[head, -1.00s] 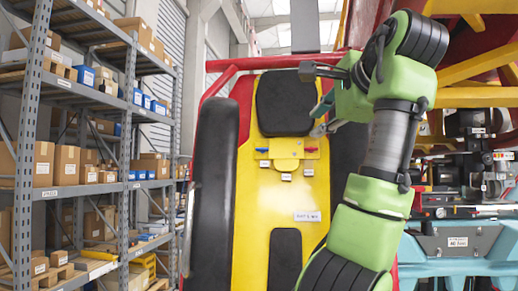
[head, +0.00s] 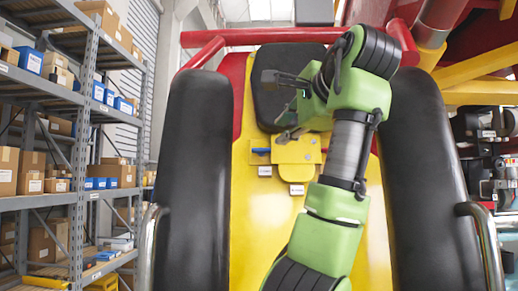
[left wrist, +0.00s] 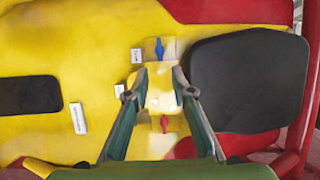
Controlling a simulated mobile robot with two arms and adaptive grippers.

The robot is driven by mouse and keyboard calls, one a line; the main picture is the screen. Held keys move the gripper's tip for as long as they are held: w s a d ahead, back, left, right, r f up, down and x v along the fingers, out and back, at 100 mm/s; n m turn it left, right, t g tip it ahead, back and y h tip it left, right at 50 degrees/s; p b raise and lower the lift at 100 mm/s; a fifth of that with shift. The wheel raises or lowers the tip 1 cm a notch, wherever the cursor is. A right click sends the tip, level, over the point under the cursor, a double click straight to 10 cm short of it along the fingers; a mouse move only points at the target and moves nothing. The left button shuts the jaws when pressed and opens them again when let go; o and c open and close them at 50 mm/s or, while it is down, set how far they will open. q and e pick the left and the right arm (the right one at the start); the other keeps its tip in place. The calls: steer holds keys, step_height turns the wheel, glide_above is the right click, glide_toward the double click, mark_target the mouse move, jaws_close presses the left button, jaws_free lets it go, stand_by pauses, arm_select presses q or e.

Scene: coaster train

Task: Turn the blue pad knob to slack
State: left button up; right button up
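The blue pad knob (head: 261,150) sits on the left side of a small yellow panel (head: 296,154) on the yellow seat back. It also shows in the left wrist view (left wrist: 159,48), lined up along the picture's height on its plate, just beyond my fingertips. My left gripper (head: 285,107) is open in front of the black headrest (head: 283,60), above the blue knob in the head view. A red knob (left wrist: 164,123) lies between the fingers' lower parts in that view. My right gripper is not in view.
Black padded restraints (head: 195,140) flank the seat, with red bars (head: 250,37) above. White labels (head: 265,171) sit below the knobs. Shelves with boxes (head: 119,176) stand at the left. My left arm covers part of the seat's right side.

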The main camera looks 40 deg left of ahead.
mark_target(262, 150)
arm_select(q)
steer(key=p+x, duration=0.5)
steer(key=x, duration=0.7)
steer(key=shift+w+a, duration=0.15)
steer(key=shift+a, duration=0.05)
steer(key=shift+w+a, duration=0.1)
steer(key=shift+a, duration=0.05)
steer(key=shift+w+a+f, duration=0.1)
steer(key=shift+f, duration=0.1)
jaws_close()
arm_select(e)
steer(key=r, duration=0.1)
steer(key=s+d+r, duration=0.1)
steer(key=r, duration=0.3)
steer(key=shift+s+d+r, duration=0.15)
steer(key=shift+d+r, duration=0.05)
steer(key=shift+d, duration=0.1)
